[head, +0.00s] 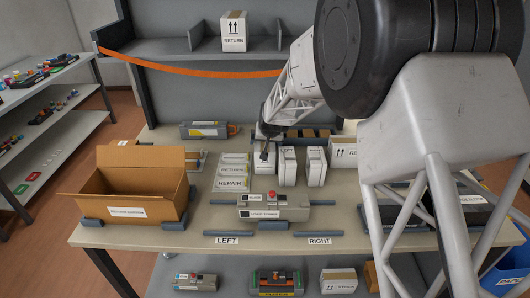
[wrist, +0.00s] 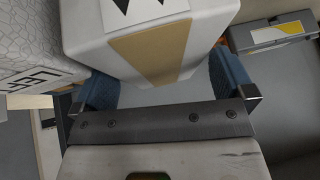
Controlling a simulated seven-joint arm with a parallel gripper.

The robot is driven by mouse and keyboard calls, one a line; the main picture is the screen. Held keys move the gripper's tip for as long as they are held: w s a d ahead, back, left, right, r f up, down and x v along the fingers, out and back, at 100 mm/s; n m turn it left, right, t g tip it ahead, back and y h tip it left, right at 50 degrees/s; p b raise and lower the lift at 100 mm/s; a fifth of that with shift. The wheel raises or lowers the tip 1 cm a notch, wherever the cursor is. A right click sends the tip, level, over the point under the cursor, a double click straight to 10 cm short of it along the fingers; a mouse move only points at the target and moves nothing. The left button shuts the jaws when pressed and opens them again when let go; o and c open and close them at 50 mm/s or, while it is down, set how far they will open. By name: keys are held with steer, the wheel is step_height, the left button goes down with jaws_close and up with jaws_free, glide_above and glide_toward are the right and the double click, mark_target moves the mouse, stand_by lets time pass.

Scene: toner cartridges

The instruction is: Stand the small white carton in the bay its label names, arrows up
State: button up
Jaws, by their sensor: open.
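My gripper (head: 264,153) is at the back middle of the table, just over a small white carton (head: 263,166) with dark print on its front. In the wrist view my gripper (wrist: 163,84) is open, its blue-padded fingers on either side of a white carton (wrist: 195,50) with a tan tape strip and black arrow marks. I cannot tell whether the pads touch it. Its label text is not readable. RETURN and REPAIR plates (head: 231,183) lie to its left. The shelf (head: 190,58) above has dividers and an upright RETURN carton (head: 233,32).
Two white cartons (head: 287,167) (head: 316,167) stand close on the right, with another carton (head: 344,153) beyond. An open brown box (head: 128,212) is at left. A grey fixture (head: 262,208) stands in front. An orange strap (head: 190,70) sags across the shelf front.

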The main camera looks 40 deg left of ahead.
steer(key=shift+w+a+f, duration=0.15)
steer(key=shift+a+f, duration=0.1)
steer(key=shift+f, duration=0.15)
stand_by(0.3)
steer(key=c, duration=1.4)
steer(key=shift+o, duration=0.2)
steer(key=shift+r, duration=0.15)
step_height(320, 180, up, 18)
steer(key=shift+f, duration=0.1)
